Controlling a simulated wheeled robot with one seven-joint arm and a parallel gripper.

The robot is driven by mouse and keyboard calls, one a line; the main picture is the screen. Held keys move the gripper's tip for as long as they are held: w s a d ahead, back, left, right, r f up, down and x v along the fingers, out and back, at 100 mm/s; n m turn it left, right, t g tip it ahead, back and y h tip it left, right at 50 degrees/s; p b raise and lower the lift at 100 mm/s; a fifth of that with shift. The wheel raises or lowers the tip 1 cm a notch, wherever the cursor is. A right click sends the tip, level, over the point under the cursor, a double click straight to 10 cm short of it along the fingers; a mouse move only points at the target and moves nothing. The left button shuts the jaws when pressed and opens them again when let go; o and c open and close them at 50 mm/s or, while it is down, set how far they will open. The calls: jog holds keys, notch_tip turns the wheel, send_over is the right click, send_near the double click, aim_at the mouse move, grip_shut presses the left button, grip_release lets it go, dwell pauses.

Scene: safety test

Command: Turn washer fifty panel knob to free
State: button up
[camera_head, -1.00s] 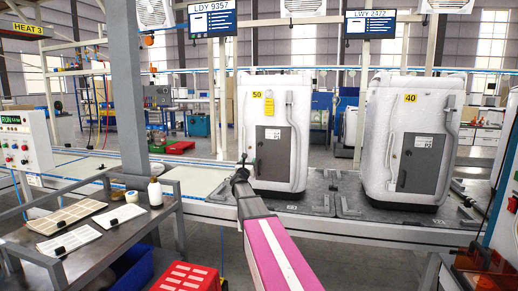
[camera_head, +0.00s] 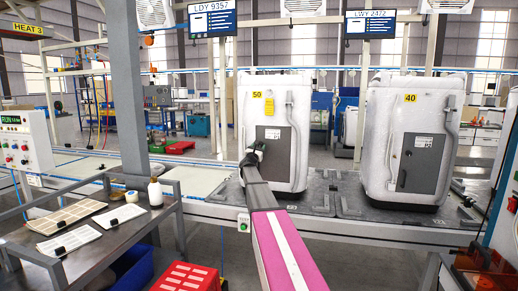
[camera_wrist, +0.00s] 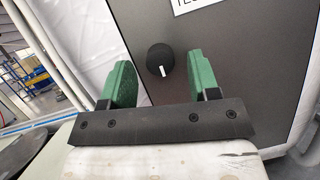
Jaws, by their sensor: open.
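The washer marked 50 (camera_head: 300,95) is a white upright unit on the conveyor, with a dark grey panel (camera_head: 284,160) low on its front. In the wrist view the round black knob (camera_wrist: 160,60) stands on that panel (camera_wrist: 240,75), its white pointer mark facing down and slightly right. My gripper (camera_head: 252,156) is at the panel's left side in the head view. In the wrist view my gripper (camera_wrist: 159,72) has its green fingers open on either side of the knob, with gaps to both. The knob is hidden in the head view.
The washer marked 40 (camera_head: 407,120) stands to the right, also on the conveyor (camera_head: 350,229). A metal table (camera_head: 105,245) with trays and a white bottle (camera_head: 155,193) is at the left, beside a grey post (camera_head: 125,90). A red crate (camera_head: 187,277) is in front.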

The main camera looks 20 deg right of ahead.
jog(key=shift+w+d+r, duration=0.15)
jog(key=shift+w+d, duration=0.05)
jog(key=shift+w, duration=0.05)
jog(key=c, duration=0.9)
jog(key=shift+c, duration=0.2)
